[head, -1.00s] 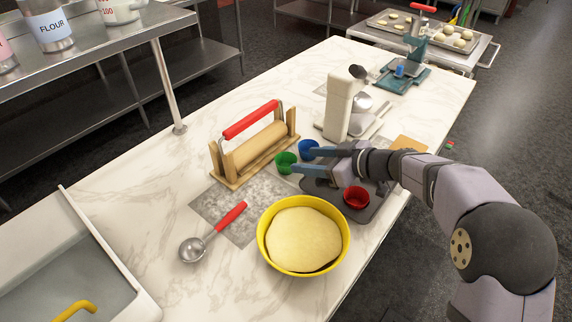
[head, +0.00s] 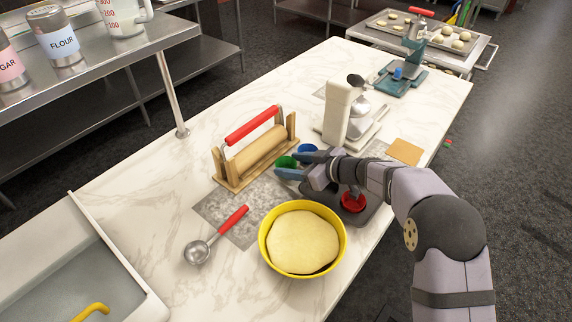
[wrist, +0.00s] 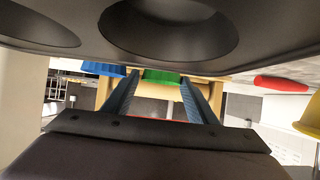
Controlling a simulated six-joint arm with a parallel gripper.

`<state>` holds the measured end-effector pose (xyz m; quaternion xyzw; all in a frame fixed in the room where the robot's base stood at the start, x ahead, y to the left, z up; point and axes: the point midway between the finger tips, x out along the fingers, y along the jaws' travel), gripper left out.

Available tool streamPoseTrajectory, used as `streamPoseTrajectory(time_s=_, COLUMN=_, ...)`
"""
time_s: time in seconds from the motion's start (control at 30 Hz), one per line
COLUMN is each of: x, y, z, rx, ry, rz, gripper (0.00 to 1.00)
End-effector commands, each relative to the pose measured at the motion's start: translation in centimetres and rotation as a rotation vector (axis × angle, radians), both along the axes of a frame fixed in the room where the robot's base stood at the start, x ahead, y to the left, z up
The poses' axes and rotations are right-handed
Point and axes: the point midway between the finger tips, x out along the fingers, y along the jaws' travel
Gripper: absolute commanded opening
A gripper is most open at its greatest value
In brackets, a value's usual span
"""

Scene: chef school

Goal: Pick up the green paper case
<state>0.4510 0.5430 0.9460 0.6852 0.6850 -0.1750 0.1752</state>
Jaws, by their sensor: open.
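The green paper case (head: 286,162) stands on the counter in front of the rolling pin stand, partly hidden by a finger. My gripper (head: 290,167) is open and low over the counter, its fingers pointing at the green case. In the wrist view the green case (wrist: 162,76) shows between the tips of my gripper (wrist: 159,84); I cannot tell whether they touch it. The blue case (head: 308,149) is close beside it, and in the wrist view it (wrist: 102,68) lies outside the left finger.
A red case (head: 353,203) sits in the dark muffin tin (head: 375,207) under my wrist. The yellow dough bowl (head: 270,262) is in front.

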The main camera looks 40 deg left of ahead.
Motion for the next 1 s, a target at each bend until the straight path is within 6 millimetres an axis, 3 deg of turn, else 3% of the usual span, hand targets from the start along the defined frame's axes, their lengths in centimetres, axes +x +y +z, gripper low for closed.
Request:
streamPoseTrajectory(time_s=0.33, x=0.0, y=0.5, z=-0.3, rx=0.001, ry=0.000, rz=0.000, gripper=0.52)
streamPoseTrajectory(time_s=0.43, x=0.0, y=0.4, z=-0.3, rx=0.000, ry=0.000, rz=0.000, gripper=0.31)
streamPoseTrajectory(time_s=0.47, x=0.0, y=0.4, z=-0.3, rx=0.000, ry=0.000, rz=0.000, gripper=0.28)
streamPoseTrajectory(time_s=0.83, x=0.0, y=0.4, z=-0.2, rx=0.000, ry=-0.001, rz=0.000, gripper=0.27)
streamPoseTrajectory(time_s=1.0, x=0.0, y=0.5, z=1.1, rx=0.003, ry=-0.003, rz=0.001, gripper=0.27)
